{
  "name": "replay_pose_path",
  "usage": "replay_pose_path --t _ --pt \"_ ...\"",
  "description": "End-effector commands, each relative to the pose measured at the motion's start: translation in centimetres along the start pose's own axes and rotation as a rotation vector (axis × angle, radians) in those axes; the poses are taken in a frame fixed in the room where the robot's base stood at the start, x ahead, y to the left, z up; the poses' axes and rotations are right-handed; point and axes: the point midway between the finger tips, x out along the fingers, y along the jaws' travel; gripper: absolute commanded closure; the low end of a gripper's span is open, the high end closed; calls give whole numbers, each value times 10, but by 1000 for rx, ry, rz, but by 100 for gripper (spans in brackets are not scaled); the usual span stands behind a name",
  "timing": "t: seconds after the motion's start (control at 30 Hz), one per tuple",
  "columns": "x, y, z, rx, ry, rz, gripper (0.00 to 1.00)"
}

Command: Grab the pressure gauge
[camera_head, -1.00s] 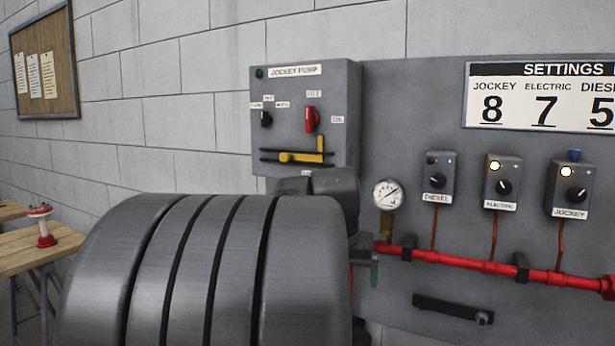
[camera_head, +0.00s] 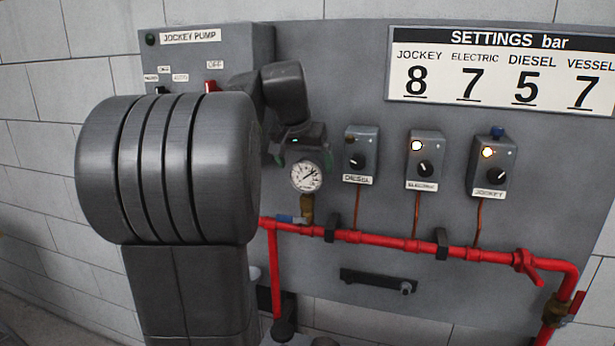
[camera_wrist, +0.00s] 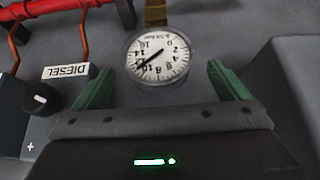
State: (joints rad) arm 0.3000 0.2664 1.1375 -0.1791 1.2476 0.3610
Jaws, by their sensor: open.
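The pressure gauge (camera_head: 307,176) has a round white dial and stands on a brass fitting (camera_head: 307,208) above the red pipe. In the wrist view the gauge (camera_wrist: 158,56) appears upside down at the upper middle, with its brass stem above it. My gripper (camera_wrist: 160,88) is open, with one green finger on each side below the dial in that view. The gap between the fingers is empty or holds only the gauge's edge; I cannot tell how deep the gauge sits. In the head view my gripper (camera_head: 297,158) is just above the gauge, partly hidden by my arm.
The red pipe (camera_head: 395,242) runs along the grey panel, with a blue-handled valve (camera_head: 290,219) beside the gauge stem. The DIESEL switch box (camera_head: 361,155) is close right of the gauge. The jockey pump box (camera_head: 200,60) stands out at left behind my arm.

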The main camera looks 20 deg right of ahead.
Motion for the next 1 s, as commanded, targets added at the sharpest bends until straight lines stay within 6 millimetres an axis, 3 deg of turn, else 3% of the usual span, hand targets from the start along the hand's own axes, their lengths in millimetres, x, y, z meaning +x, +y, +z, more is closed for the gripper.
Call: replay_pose_path --t 0.17,0.5,0.77,1.0 --pt "12 0 0 0 -2 1 5" --pt "56 2 -3 0 -2 1 5" --pt "60 2 -3 0 0 0 5" --pt "60 2 -3 0 0 0 49"
